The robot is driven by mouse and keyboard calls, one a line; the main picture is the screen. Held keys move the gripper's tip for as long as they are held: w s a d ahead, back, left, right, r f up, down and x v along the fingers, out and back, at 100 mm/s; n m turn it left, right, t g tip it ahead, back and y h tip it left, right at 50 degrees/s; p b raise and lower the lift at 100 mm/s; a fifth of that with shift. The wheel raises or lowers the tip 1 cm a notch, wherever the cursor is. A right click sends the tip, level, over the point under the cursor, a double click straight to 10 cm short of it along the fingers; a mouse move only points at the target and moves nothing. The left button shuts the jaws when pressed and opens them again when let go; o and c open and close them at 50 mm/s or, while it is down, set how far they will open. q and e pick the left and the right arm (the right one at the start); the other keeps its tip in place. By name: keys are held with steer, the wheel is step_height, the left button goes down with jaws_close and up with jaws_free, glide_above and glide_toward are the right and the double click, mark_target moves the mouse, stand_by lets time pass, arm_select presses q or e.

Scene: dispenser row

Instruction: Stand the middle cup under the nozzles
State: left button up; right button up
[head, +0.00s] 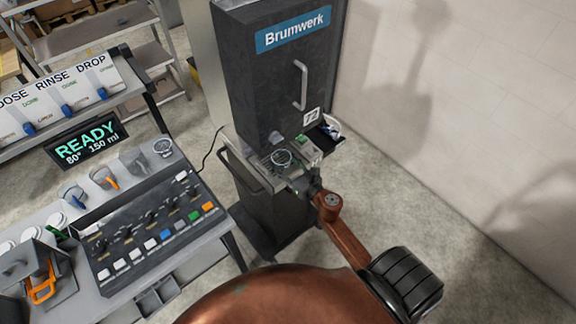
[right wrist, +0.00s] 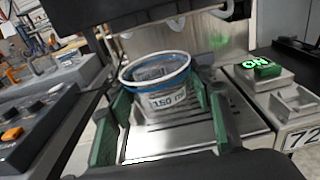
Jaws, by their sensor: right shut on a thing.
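The cup (right wrist: 165,103) is clear with a blue band below its rim and a "150 ml" label. My right gripper (right wrist: 162,112) is shut on it, with a green-padded finger on each side. In the head view the cup (head: 281,158) shows as a small round rim over the drip tray of the dark Brumwerk dispenser (head: 268,85). My right gripper (head: 291,170) reaches in from the lower right. The cup looks upright. I cannot tell whether its base touches the slatted tray (right wrist: 195,137). The nozzles are not clearly visible. My left gripper is not in view.
A green "ON" switch (right wrist: 263,69) and a "72" tag (right wrist: 300,138) are right of the tray.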

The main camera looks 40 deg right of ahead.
mark_target(278, 162)
steer(key=w, duration=0.5)
steer(key=shift+a+f, duration=0.15)
steer(key=shift+a, duration=0.1)
steer(key=shift+s+f+b, duration=0.15)
steer(key=shift+f+b, duration=0.4)
steer(key=shift+f, duration=0.1)
steer(key=shift+f+b, duration=0.4)
steer(key=shift+b, duration=0.1)
steer(key=shift+f+b, duration=0.55)
steer(key=shift+b, duration=0.1)
steer(key=o, duration=1.3)
steer(key=shift+o, duration=0.2)
steer(key=shift+s, duration=0.1)
steer(key=s, duration=0.7)
steer(key=s+d, duration=0.1)
steer(key=s, duration=0.3)
steer(key=shift+r, duration=0.3)
steer(key=shift+s, duration=0.4)
